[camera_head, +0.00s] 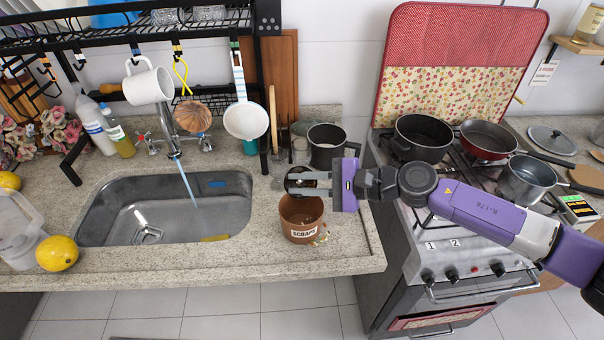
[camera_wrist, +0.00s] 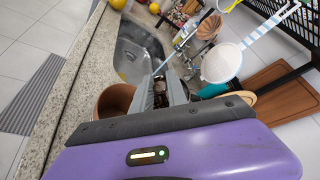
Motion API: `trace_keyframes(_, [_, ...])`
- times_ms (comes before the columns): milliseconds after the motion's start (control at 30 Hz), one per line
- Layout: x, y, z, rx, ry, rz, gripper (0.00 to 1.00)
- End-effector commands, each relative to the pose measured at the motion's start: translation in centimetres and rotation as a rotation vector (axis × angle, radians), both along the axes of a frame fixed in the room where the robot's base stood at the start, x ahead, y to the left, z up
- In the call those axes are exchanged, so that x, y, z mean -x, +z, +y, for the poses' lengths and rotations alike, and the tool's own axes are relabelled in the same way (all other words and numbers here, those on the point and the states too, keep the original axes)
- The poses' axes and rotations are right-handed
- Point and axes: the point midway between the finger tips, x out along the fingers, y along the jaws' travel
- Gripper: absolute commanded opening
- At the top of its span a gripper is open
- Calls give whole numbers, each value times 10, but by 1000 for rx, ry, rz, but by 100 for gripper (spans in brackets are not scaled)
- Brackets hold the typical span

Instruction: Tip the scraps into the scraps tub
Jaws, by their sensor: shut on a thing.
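The scraps tub (camera_head: 301,231) is a brown pot with a white "SCRAPS" label, standing on the counter right of the sink. In the wrist view its rim and inside (camera_wrist: 113,101) show at the left of my fingers. My gripper (camera_head: 304,183) is over the tub, its fingers pointing left. It is shut on a small dark round vessel (camera_head: 300,171) above the tub's rim. The vessel looks tilted, and its contents cannot be made out. Small pale scraps (camera_head: 322,238) show at the tub's lower right side. What lies inside the tub is mostly hidden.
The sink (camera_head: 165,207) with running water is left of the tub. A dark pot (camera_head: 326,146) stands close behind my gripper. The stove (camera_head: 455,240) with pans is at the right. Hanging utensils, including a white strainer (camera_head: 246,121), are behind. The counter's front edge is near the tub.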

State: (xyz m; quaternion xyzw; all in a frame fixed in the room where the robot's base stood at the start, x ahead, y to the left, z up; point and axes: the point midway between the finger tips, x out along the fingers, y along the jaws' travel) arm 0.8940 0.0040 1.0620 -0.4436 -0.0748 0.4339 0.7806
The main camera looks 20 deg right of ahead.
Motion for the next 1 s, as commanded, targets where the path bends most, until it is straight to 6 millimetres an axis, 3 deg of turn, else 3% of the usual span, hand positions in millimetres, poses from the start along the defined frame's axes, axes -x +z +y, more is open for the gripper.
trace_keyframes(67, [-4, 7, -1, -17, -2, 51, 0])
trace_keyframes(267, [-14, 3, -5, -59, -4, 174, 0])
trace_keyframes(633, [-54, -8, -18, -174, -6, 532, 0])
trace_keyframes(1000, [-79, -4, -26, -259, -6, 782, 0])
